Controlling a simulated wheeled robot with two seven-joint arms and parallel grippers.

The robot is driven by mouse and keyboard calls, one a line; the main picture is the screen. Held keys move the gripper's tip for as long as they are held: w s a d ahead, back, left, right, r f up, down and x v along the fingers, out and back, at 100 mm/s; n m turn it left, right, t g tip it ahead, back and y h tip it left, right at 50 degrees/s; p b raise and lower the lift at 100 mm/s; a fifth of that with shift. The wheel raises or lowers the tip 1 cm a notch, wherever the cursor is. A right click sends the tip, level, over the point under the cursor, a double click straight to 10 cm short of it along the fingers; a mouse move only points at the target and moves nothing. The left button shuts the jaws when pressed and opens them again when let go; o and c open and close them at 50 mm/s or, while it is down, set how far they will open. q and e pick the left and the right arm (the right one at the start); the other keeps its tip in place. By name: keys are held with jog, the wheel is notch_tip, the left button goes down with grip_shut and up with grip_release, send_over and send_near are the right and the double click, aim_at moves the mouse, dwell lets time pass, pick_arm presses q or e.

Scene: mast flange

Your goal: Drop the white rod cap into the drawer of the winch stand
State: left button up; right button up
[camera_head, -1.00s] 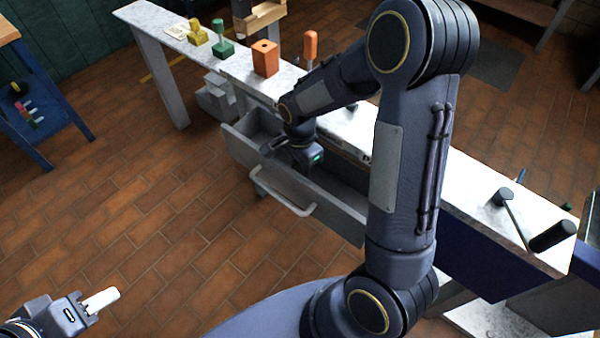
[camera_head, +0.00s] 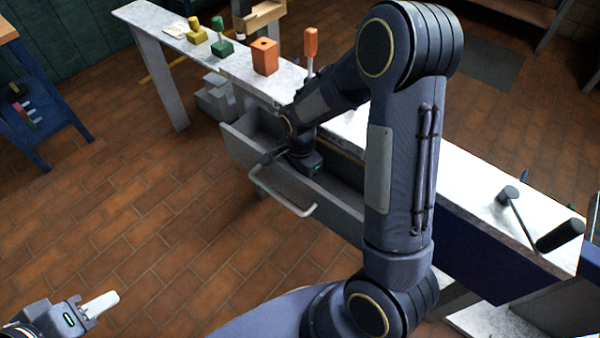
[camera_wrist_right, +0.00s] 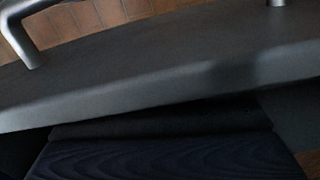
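The white rod cap (camera_head: 101,304) sticks out of my left gripper (camera_head: 88,308) at the lower left of the head view. That gripper is shut on it, over the floor and well away from the drawer. The drawer (camera_head: 333,205) of the winch stand (camera_head: 478,205) is pulled out, with a pale bar handle on its front. My right gripper (camera_head: 270,157) is at the drawer's front wall, near the handle. In the right wrist view the drawer's front wall (camera_wrist_right: 170,75) fills the middle and the handle (camera_wrist_right: 22,35) shows beyond it. Its fingers' opening is unclear.
An orange block (camera_head: 265,57), a green piece (camera_head: 221,50), a yellow piece (camera_head: 196,35) and an orange-handled tool (camera_head: 310,45) stand on the bench top. A blue table (camera_head: 45,120) stands at the left. The floor between it and the drawer is clear.

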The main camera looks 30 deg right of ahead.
jog(key=shift+o, duration=1.2)
jog(key=shift+r, duration=0.25)
notch_tip(320, 180, up, 13)
jog(key=p, duration=0.5)
jog(key=s+a+r+n+t+y, duration=0.1)
jog(key=s+r+n+t+y, duration=0.1)
jog(key=s+r+n, duration=0.3)
jog(key=s+a+r+n+t+y, duration=0.1)
jog(key=s+a+r+n+t, duration=0.1)
jog(key=s+n, duration=0.6)
jog(key=s+r+t, duration=0.1)
jog(key=s+r, duration=0.1)
jog(key=s, duration=0.4)
jog(key=shift+a+r+n+t+y, duration=0.3)
jog(key=shift+r+y, duration=0.1)
